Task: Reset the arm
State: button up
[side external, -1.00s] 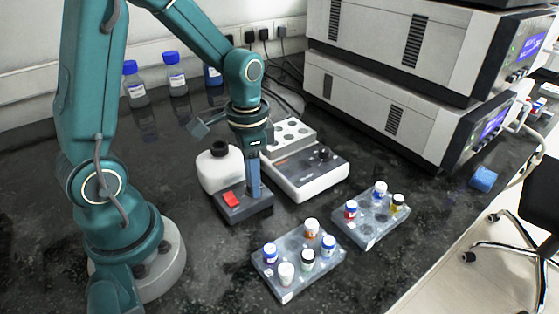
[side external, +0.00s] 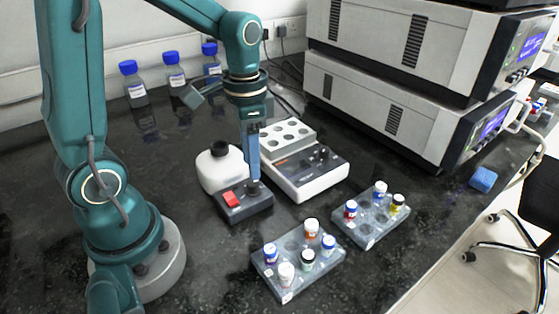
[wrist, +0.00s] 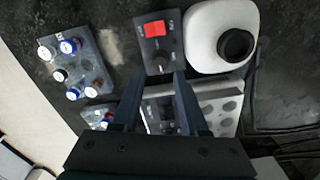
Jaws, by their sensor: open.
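My gripper (side external: 253,168) points down over the small dark box with a red switch (side external: 243,204) and a round knob, close above the knob side. In the wrist view, my gripper's two fingers (wrist: 156,88) are apart with nothing between them, and the box with its red switch (wrist: 154,29) and knob lies just beyond the fingertips. The side view does not show clearly how far the fingertips stand above the box.
A white bottle with a black cap (side external: 222,168) stands beside the box. A white block heater (side external: 306,170) is close on the right. Two vial racks (side external: 285,291) (side external: 368,241) hold several capped vials. Blue-capped bottles (side external: 136,92) stand at the back. Stacked instruments (side external: 385,105) fill the back right.

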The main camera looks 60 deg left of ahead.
jog(key=s+d+r+n+t, duration=0.3)
jog(key=s+d+r+t, duration=0.2)
jog(key=s+r, duration=0.2)
jog(key=shift+s+t, duration=0.15)
jog(key=shift+t, duration=0.15)
dwell(0.4)
